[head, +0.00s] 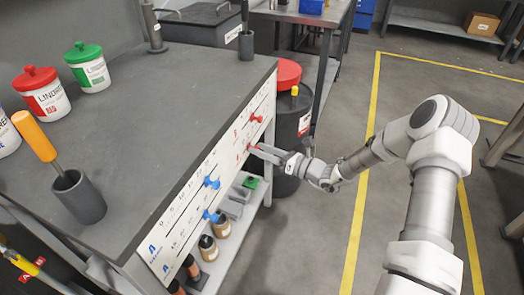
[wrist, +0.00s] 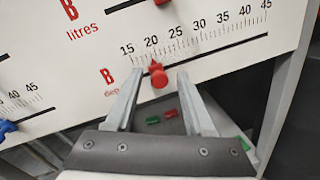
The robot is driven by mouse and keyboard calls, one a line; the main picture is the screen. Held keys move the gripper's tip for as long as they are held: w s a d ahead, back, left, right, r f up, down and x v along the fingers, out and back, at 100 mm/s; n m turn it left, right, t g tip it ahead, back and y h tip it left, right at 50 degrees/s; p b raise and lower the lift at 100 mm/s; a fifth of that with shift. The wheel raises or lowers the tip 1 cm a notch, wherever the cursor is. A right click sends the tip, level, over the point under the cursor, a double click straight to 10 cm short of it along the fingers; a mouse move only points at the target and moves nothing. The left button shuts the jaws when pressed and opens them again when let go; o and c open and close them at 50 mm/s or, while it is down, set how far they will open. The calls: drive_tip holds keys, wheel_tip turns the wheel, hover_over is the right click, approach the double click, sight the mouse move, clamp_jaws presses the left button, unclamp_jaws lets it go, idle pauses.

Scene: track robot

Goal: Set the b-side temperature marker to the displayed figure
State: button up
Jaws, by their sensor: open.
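My gripper (wrist: 160,74) is open, with one fingertip to each side of this knob in the wrist view. Whether the fingers touch it cannot be told. In the head view my gripper (head: 256,150) is at the lower red knob, which it partly covers. The upper red knob (head: 257,119) belongs to the B litres scale. No displayed figure is readable.
Two blue knobs (head: 212,183) sit on the nearer part of the board. A shelf below holds jars (head: 208,247) and a green block (head: 251,182). A dark drum with a red lid (head: 287,73) stands just beyond the board. Open floor lies to the right.

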clamp_jaws()
idle(1.4)
